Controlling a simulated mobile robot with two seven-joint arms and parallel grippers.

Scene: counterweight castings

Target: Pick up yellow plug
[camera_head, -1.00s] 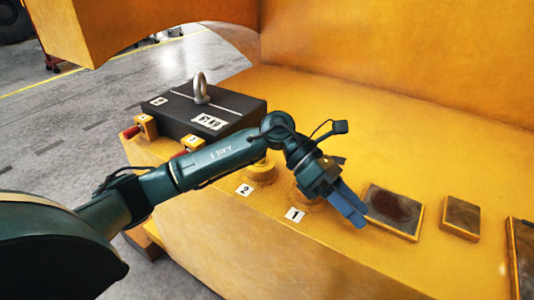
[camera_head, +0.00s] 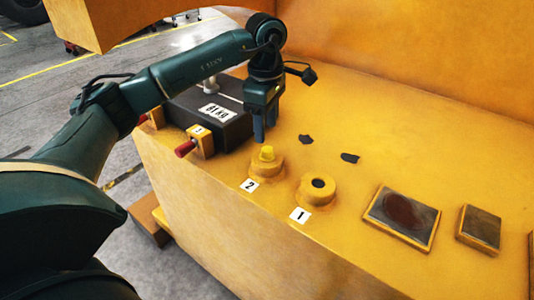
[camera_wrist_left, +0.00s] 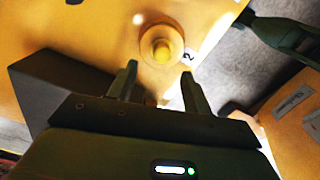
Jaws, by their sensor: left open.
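The yellow plug (camera_head: 267,154) sits upright in the round yellow boss beside label 2. It also shows in the left wrist view (camera_wrist_left: 161,52), just beyond my fingertips and roughly between them in the picture. My left gripper (camera_head: 262,138) is open and empty, pointing down above and just behind the plug in the head view, apart from it. In the left wrist view both fingers of the left gripper (camera_wrist_left: 158,72) are spread. A second boss (camera_head: 318,188) beside label 1 has an open dark hole. My right gripper is not in view.
A dark weight block (camera_head: 222,130) with a lifting eye stands left of the plug, close to my left gripper. A small yellow block with a red knob (camera_head: 186,148) is in front of it. Two dark framed plates (camera_head: 402,215) lie at the right. Two dark patches mark the yellow surface behind the bosses.

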